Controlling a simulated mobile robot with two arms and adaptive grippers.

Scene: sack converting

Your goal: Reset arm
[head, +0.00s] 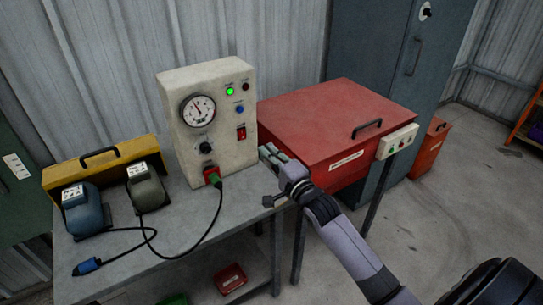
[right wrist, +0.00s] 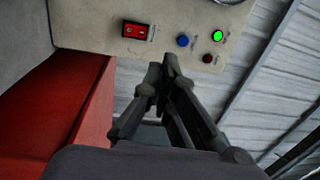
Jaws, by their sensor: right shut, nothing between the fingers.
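My right gripper (head: 267,151) is in front of the right edge of the beige control box (head: 220,150), near the red cabinet. In the right wrist view its fingers (right wrist: 168,68) are shut with nothing between them, pointing toward the box face. That face carries a red rocker switch (right wrist: 136,30), a blue button (right wrist: 183,41) and a lit green lamp (right wrist: 217,36). I cannot tell whether the fingertips touch the box. My left gripper is in neither view.
The box stands on a grey table (head: 195,235) with a blue pedal (head: 85,210), a dark pedal (head: 147,188) and a yellow case (head: 75,173). A red cabinet (head: 330,125) stands right of the box.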

